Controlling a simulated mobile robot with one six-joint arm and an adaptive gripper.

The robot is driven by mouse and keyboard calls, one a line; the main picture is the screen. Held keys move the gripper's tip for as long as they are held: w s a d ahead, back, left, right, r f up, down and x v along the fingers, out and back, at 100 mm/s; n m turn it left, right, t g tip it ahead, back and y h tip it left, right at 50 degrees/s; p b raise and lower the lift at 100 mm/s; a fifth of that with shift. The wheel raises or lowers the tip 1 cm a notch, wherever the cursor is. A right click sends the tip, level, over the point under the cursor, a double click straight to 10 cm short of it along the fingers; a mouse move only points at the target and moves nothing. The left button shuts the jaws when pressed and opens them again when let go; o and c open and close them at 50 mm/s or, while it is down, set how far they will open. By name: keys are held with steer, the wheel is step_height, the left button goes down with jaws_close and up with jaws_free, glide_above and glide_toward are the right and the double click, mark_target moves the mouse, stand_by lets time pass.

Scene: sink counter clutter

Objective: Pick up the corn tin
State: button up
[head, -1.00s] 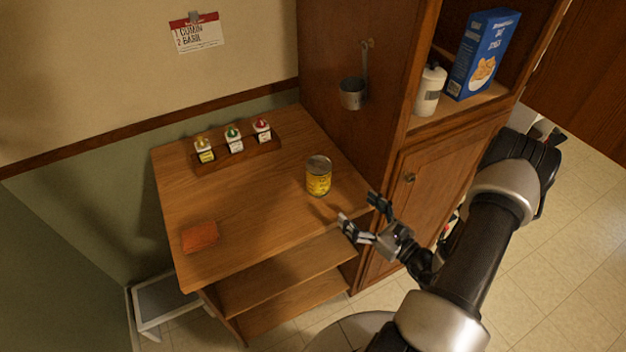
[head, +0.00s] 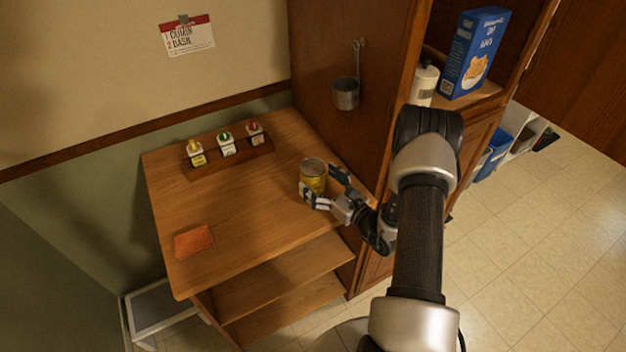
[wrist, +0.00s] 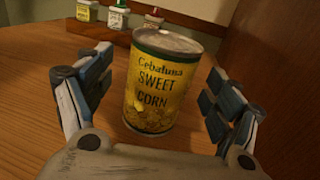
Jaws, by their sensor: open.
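The corn tin (head: 312,172) is yellow with a metal lid and stands upright on the wooden table (head: 235,215), near its right side. In the wrist view the tin (wrist: 160,85) shows a "SWEET CORN" label. My gripper (head: 322,184) is open at the tin's near right side. In the wrist view my gripper's fingers (wrist: 158,100) stand on either side of the tin, with a gap on each side. The tin's lower part is partly hidden by a finger in the head view.
A wooden rack (head: 230,158) with several small spice bottles stands at the back of the table. An orange cloth (head: 194,241) lies at the front left. A tall wooden cabinet (head: 340,50) rises close on the right, with a hanging metal cup (head: 345,94).

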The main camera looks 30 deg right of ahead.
steer(key=shift+x, duration=1.6)
steer(key=shift+d, duration=0.1)
steer(key=shift+c, duration=0.3)
steer(key=c, duration=1.5)
